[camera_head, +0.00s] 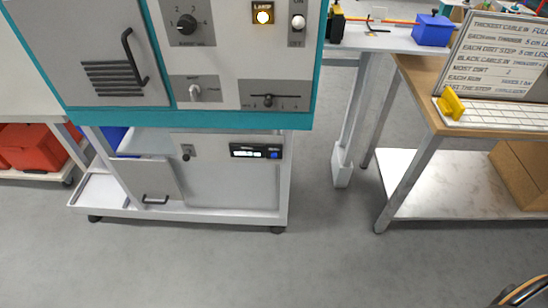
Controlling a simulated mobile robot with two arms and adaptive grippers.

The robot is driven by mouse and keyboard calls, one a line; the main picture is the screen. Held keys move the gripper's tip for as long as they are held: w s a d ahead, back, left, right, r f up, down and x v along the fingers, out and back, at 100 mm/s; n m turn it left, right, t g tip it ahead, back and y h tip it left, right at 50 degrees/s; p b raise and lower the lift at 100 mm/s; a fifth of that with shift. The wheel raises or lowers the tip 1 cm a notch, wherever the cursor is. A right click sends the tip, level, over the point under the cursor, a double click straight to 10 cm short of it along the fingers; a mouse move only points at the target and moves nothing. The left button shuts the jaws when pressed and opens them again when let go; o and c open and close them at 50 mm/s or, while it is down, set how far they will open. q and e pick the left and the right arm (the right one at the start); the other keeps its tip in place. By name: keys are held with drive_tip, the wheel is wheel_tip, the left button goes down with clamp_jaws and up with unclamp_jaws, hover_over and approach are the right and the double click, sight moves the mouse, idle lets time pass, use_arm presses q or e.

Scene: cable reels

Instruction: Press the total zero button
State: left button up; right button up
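A black counter panel (255,151) with a lit white display sits on the grey lower front of the machine. A small blue button (274,155) is at the right end of this panel. Its lettering is too small to read, so I cannot tell whether it is the total zero button. Neither of my grippers shows in the head view, and nothing covers the panel.
The machine's upper cabinet (220,118) has a rotary knob (187,24), a lit lamp (263,17) and a slider (268,100). A wooden-topped table (425,85) stands to the right. The floor (200,265) in front is clear. A curved object (522,291) is cut off at bottom right.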

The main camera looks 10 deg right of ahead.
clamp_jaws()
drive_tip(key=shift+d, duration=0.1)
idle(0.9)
